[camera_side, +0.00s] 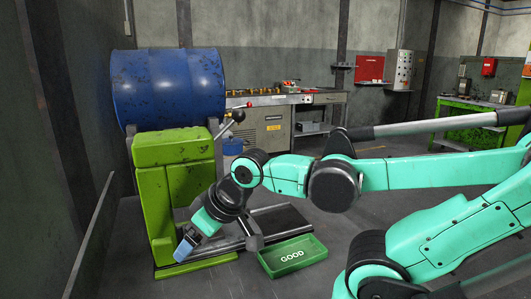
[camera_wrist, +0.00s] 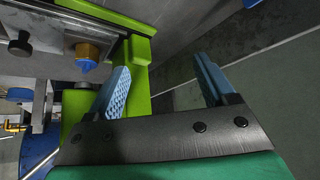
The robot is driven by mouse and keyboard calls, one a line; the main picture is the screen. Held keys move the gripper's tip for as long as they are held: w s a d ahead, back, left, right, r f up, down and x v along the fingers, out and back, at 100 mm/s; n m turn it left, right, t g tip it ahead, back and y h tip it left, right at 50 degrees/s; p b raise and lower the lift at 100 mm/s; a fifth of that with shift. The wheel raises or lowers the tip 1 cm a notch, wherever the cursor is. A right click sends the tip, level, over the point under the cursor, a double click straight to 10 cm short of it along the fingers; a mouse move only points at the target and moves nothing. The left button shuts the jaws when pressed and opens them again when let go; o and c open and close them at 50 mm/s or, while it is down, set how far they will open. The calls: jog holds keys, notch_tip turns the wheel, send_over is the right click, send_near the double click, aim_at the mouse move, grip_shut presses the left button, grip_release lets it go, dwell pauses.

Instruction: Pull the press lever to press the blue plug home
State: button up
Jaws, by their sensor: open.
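The press lever (camera_side: 224,129) is a short slanted bar with a dark ball near its upper end, beside the green press (camera_side: 172,168) in the side view. In the wrist view, a blue plug (camera_wrist: 86,66) shows at a brass-coloured part, left of my fingers. How deep it sits I cannot tell. My gripper (camera_side: 184,249) is low in front of the press, well below the lever and apart from it. In the wrist view my gripper (camera_wrist: 162,75) has its two blue pads wide apart, with nothing between them.
A green tray marked GOOD (camera_side: 308,256) lies on the floor right of my gripper. A workbench (camera_side: 262,128) stands behind. A wall is close on the left.

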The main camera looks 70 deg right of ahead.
notch_tip(320, 180, up, 21)
jog(key=n+g+h, duration=0.9)
jog(key=n+h, duration=0.5)
send_over(235, 113)
jog(key=a, duration=0.3)
jog(key=shift+y, duration=0.3)
jog(key=f, duration=0.5)
jog(key=shift+w+a+f, duration=0.15)
jog(key=shift+w+f, duration=0.05)
jog(key=shift+d+f, duration=0.2)
jog(key=shift+x, duration=2.6)
grip_shut()
